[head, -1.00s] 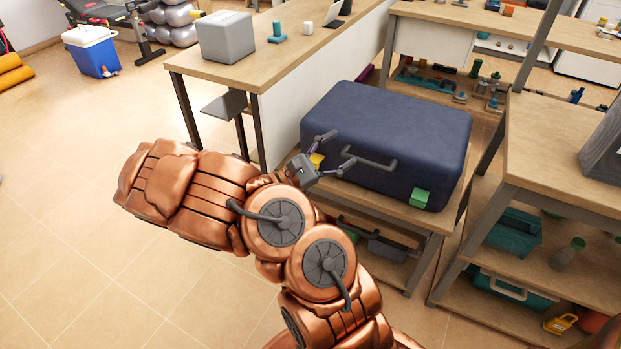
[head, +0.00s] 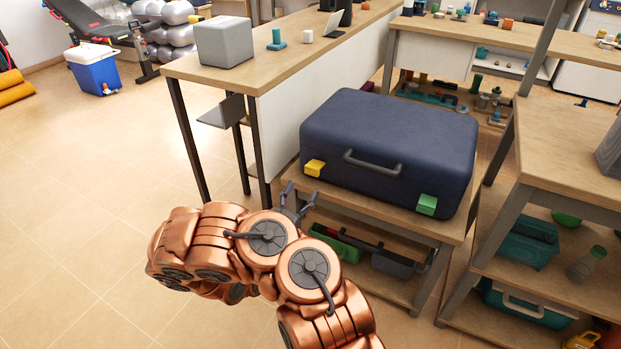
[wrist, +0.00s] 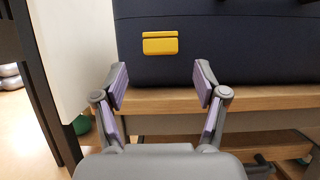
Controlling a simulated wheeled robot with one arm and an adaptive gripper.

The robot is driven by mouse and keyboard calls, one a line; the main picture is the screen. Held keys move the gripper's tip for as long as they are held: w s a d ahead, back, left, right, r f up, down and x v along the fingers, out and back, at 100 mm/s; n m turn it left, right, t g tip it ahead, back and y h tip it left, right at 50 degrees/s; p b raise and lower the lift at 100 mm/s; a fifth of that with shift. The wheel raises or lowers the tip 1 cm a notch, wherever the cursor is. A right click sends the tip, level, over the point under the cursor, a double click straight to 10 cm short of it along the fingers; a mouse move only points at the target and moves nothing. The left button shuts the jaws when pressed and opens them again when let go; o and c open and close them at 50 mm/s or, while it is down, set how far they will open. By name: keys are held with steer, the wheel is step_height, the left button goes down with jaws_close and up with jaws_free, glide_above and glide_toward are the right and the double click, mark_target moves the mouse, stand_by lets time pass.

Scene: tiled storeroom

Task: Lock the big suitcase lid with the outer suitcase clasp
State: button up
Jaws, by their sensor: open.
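The big dark blue suitcase (head: 400,130) lies with its lid down on a low wooden table. Its front carries a grey handle (head: 372,163), a yellow clasp (head: 314,168) on the left and a green clasp (head: 427,204) on the right. In the wrist view the yellow clasp (wrist: 160,43) is ahead of and slightly above my fingertips. My gripper (wrist: 160,85) is open and empty, with a gap between it and the suitcase front.
The low table's edge (wrist: 260,98) runs just below the suitcase. Its lower shelf holds a green bin (head: 340,246) and a grey bin (head: 392,265). A taller desk (head: 270,72) stands close on the left and behind. A shelf unit (head: 560,165) stands on the right.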

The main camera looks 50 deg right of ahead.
mark_target(310, 175)
steer(key=shift+b+x, duration=0.55)
steer(key=shift+x, duration=2.3)
steer(key=shift+s+r, duration=0.1)
steer(key=c, duration=1.1)
